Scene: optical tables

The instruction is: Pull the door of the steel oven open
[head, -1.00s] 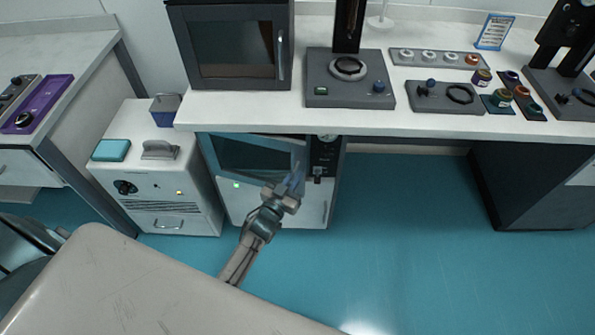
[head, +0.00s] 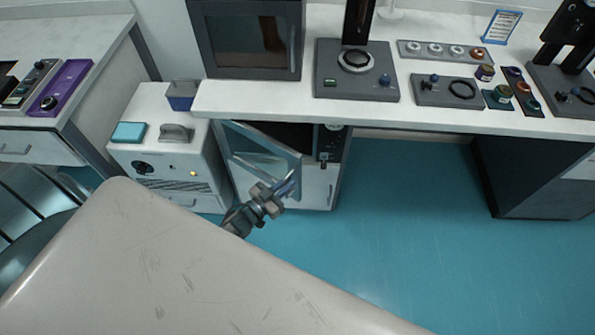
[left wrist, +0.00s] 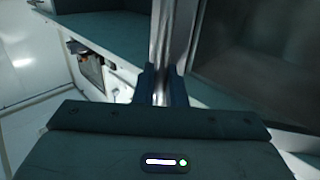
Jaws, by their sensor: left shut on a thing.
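The steel oven (head: 329,146) stands under the white counter, with its knobs on the right side of its front. Its windowed door (head: 262,158) is hinged at the left and stands partly open, swung outward, with a dark gap above and behind it. My left gripper (head: 287,186) is at the door's free right edge, shut on the door handle. In the left wrist view the upright metal handle (left wrist: 166,42) runs between the fingers (left wrist: 162,85), and a dark panel lies to its right. The fingers hide the lower handle. My right gripper is in neither view.
A dark-framed cabinet (head: 247,40) with a glass door stands on the counter (head: 420,117) above. A white unit (head: 165,150) stands close to the oven's left. Open teal floor (head: 400,230) lies to the right and in front.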

